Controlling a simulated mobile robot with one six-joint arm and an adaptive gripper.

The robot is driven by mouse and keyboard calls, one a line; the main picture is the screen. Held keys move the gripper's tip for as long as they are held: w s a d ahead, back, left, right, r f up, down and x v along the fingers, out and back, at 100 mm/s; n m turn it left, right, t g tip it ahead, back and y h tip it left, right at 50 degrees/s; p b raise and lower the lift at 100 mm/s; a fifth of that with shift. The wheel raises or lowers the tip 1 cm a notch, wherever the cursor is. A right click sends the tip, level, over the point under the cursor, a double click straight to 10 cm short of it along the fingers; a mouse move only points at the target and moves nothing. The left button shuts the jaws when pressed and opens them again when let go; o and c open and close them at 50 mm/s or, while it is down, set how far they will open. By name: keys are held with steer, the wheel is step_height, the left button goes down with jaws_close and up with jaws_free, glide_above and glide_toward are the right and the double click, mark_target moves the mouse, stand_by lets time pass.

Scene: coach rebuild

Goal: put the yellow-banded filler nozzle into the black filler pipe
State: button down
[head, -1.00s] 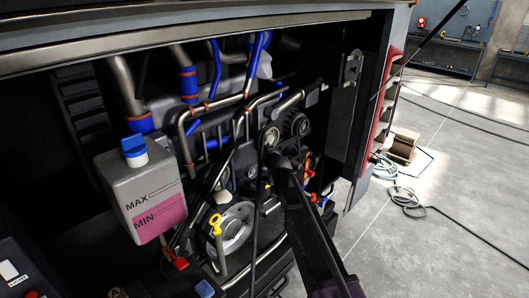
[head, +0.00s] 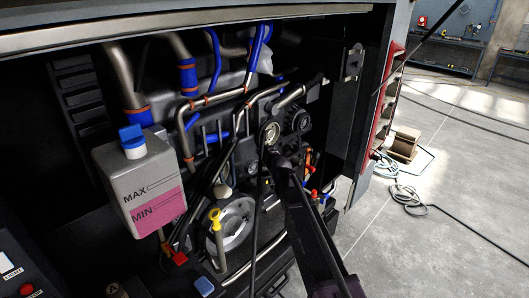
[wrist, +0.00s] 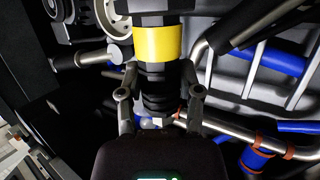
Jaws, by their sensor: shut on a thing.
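My gripper (wrist: 158,78) is shut on the nozzle's dark ribbed part, below the band, with one finger on each side. The nozzle's upper end runs out of the top of this view. In the head view, my gripper (head: 279,160) is inside the engine bay, close to a round metal-ringed part (head: 271,132). My dark arm mostly hides the nozzle there. I cannot clearly make out the black filler pipe or whether the nozzle touches it.
A tank marked MAX and MIN (head: 138,185) with a blue cap stands left in the bay. A yellow-handled dipstick (head: 215,218) and a pulley (head: 235,228) are below. Metal pipes with blue hoses (head: 186,80) cross above.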

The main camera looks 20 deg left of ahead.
steer(key=shift+s+d+f, duration=0.1)
steer(key=shift+s+f, duration=0.05)
steer(key=shift+f+b, duration=0.2)
steer(key=shift+b, duration=0.15)
stand_by(0.4)
steer(key=shift+f, duration=0.25)
steer(key=shift+f+b, duration=0.2)
steer(key=shift+b, duration=0.25)
steer(key=shift+f+b, duration=0.45)
steer(key=shift+b, duration=0.05)
steer(key=shift+f, duration=0.25)
stand_by(0.6)
steer(key=shift+f+b, duration=0.45)
steer(key=shift+b, duration=0.2)
steer(key=shift+f+b, duration=0.55)
steer(key=shift+b, duration=0.1)
stand_by(0.3)
steer(key=shift+c, duration=1)
jaws_free()
